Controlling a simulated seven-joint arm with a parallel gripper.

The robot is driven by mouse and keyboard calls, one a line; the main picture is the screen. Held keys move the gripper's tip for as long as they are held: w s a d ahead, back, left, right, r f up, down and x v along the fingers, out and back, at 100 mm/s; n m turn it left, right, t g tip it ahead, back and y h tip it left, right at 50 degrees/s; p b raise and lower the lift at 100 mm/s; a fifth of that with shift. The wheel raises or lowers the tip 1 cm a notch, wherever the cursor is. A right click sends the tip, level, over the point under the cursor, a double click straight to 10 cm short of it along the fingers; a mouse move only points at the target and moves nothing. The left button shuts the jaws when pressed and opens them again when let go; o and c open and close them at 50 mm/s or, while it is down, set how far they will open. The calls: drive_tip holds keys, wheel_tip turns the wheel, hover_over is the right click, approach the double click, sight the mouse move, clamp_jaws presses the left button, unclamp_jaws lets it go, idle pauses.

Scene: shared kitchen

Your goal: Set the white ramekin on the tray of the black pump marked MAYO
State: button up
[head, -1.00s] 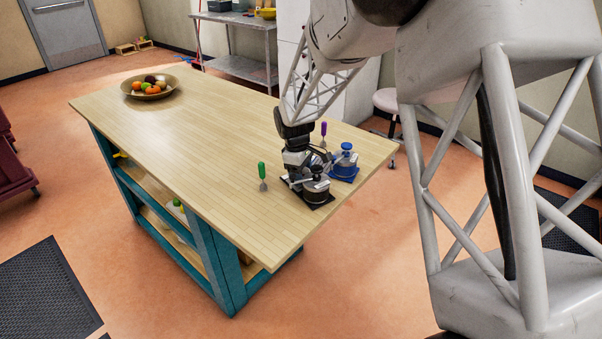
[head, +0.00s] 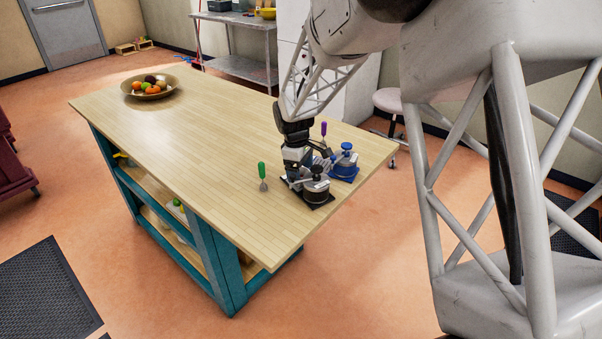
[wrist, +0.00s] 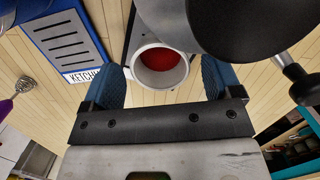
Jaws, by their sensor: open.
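The white ramekin (wrist: 136,70), with red sauce inside, stands upright between the blue fingertips of my gripper (wrist: 165,68) in the wrist view. The fingers are apart on either side of it. It is hidden by my gripper (head: 300,172) in the head view. The black pump (head: 317,178) stands on its black tray (head: 317,205) near the table's right end; its big round body (wrist: 250,30) looms beside the ramekin in the wrist view. The ramekin overlaps the tray's edge, but I cannot tell how much of it rests there. The MAYO label is not readable.
The blue pump (head: 345,160) stands close behind, its blue tray (wrist: 62,30) partly reading KETCHUP. A green-handled tool (head: 262,172) and a purple-handled whisk (head: 324,130) stand near the pumps. A fruit bowl (head: 150,95) sits at the table's far end. The table's middle is clear.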

wheel_tip(320, 180, up, 11)
drive_tip(key=a, duration=0.1)
drive_tip(key=shift+w+f, duration=0.2)
drive_tip(key=shift+w, duration=0.15)
idle(0.7)
drive_tip(key=s+d+r+m+t, duration=0.1)
drive_tip(key=s+d+r+m, duration=0.3)
drive_tip(key=s, duration=0.6)
drive_tip(key=s+d+r+m, duration=0.2)
drive_tip(key=s+d+r, duration=0.3)
drive_tip(key=s, duration=0.6)
drive_tip(key=s+d+m+t, duration=0.1)
drive_tip(key=s+m, duration=0.2)
drive_tip(key=s, duration=0.7)
drive_tip(key=s+d+f+m+t+y, duration=0.1)
drive_tip(key=s+d+m, duration=0.1)
drive_tip(key=s, duration=0.9)
drive_tip(key=shift+s+f+m, duration=0.15)
drive_tip(key=shift+f+m, duration=0.1)
drive_tip(key=shift+m, duration=0.35)
